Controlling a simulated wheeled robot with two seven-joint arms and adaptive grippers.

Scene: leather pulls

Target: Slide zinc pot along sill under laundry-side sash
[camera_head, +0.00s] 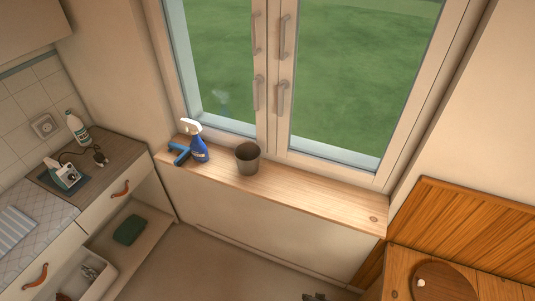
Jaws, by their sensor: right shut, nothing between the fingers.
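The zinc pot (247,160) is a grey-brown, open-topped pot standing upright on the wooden sill (310,193). It stands below the middle of the window, near where the two sashes meet. The left sash (262,60) and right sash (281,60) appear closed, with handles side by side. My right gripper (314,297) shows only as a small dark tip at the bottom edge. It is shut and empty, well below the sill and apart from the pot. My left gripper is out of view.
A blue spray bottle (198,147) with a white head and a blue tool (180,154) occupy the sill's left end. A counter (118,150) with a white bottle (77,128) stands left. A wooden panel (470,225) stands right.

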